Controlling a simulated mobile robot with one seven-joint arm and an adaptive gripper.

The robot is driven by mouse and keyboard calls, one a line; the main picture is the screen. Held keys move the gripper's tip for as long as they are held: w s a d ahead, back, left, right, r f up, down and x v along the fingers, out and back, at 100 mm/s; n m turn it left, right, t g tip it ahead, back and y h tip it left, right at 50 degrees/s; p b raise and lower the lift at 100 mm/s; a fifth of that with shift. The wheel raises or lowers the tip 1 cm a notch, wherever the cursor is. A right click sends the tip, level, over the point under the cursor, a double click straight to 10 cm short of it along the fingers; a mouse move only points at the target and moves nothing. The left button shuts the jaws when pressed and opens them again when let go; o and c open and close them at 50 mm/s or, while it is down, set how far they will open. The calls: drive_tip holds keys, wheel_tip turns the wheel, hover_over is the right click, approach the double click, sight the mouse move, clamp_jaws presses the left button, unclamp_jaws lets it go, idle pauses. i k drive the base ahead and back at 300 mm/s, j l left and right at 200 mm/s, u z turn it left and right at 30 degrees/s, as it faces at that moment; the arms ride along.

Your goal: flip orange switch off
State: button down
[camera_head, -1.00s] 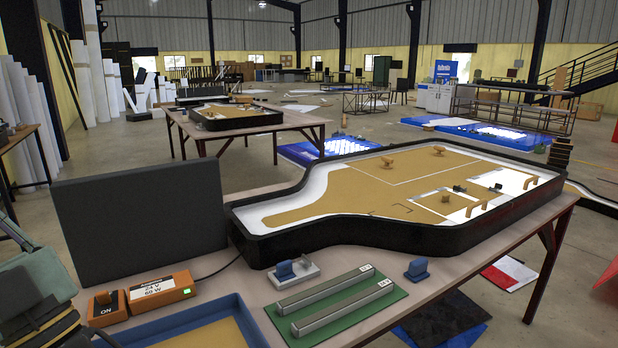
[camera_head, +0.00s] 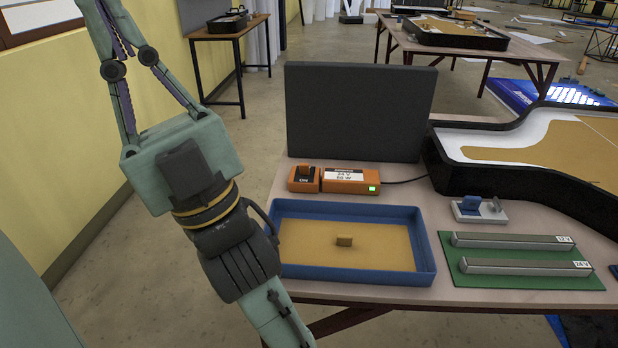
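The orange switch (camera_head: 303,181) is a small orange box with a dark lever on top, on the near table in front of the dark panel. It carries a small label on its front that is too small to read surely now. It sits beside the orange power supply (camera_head: 350,180), marked 24 V, whose small green light is lit. My gripper (camera_head: 108,20) is at the upper left, its fingers pointing up and away, well left of the switch and touching nothing visible. The fingers draw close together toward the top edge, where their tips are cut off.
A blue-rimmed tray (camera_head: 433,268) with a small tan block stands in front of the switch. A dark upright panel (camera_head: 358,110) is behind it. A green board (camera_head: 525,278) with two metal bars and a grey holder (camera_head: 479,210) lie to the right. Open floor is left of the table.

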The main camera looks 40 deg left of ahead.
sight(304, 167)
drive_tip(key=j+u, duration=0.3)
drive_tip(key=j, duration=0.2)
drive_tip(key=i+j+u, duration=0.55)
drive_tip(key=j+u, duration=0.15)
drive_tip(key=j, duration=0.1)
